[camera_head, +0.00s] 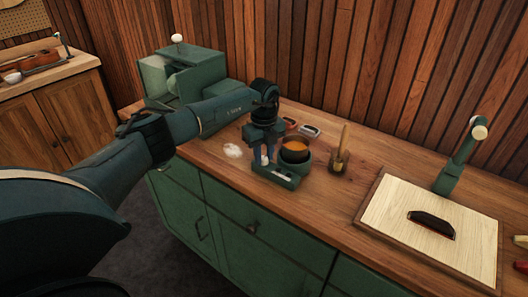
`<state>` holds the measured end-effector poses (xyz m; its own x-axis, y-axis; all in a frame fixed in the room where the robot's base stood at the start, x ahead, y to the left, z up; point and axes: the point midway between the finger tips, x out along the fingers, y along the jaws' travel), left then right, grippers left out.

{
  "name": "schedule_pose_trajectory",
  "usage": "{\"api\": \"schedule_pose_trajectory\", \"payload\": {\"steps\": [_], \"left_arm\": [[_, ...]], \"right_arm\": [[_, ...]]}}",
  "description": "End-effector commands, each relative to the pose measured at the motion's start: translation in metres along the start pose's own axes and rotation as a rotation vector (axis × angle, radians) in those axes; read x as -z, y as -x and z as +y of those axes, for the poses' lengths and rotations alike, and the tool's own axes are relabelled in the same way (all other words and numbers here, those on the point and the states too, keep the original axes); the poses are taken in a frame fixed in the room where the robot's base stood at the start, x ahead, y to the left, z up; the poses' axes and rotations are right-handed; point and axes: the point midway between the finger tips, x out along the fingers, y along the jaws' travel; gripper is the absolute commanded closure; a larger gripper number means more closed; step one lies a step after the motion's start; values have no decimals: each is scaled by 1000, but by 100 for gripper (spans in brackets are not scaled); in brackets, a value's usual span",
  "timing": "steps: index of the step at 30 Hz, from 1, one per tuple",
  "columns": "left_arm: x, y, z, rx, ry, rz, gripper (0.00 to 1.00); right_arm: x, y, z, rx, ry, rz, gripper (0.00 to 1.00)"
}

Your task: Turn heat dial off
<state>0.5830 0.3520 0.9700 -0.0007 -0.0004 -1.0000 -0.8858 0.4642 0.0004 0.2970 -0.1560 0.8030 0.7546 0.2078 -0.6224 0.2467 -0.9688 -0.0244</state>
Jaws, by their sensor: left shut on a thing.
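My left arm reaches in from the left, and my left gripper (263,160) points down over the left part of the heater. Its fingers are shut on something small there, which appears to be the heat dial. The fingers mostly hide the dial, so I cannot tell its setting. My right gripper is not in view.
A jar with a wooden-handled brush (340,160) stands right of the pot. Small tins (309,130) lie behind it. A pale board (436,232) with a dark piece and a green lamp (460,160) are at right. A green machine (188,75) stands behind my arm.

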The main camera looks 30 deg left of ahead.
Motion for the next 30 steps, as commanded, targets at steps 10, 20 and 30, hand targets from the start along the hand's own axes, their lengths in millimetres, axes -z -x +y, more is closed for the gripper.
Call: {"api": "schedule_pose_trajectory", "payload": {"steps": [10, 20, 30], "left_arm": [[-2, 2, 0, 4, 31, -4, 98], [-2, 1, 0, 4, 30, -3, 66], [0, 0, 0, 1, 27, -1, 54]], "right_arm": [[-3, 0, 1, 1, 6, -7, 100], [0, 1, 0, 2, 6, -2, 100], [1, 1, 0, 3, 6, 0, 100]]}}
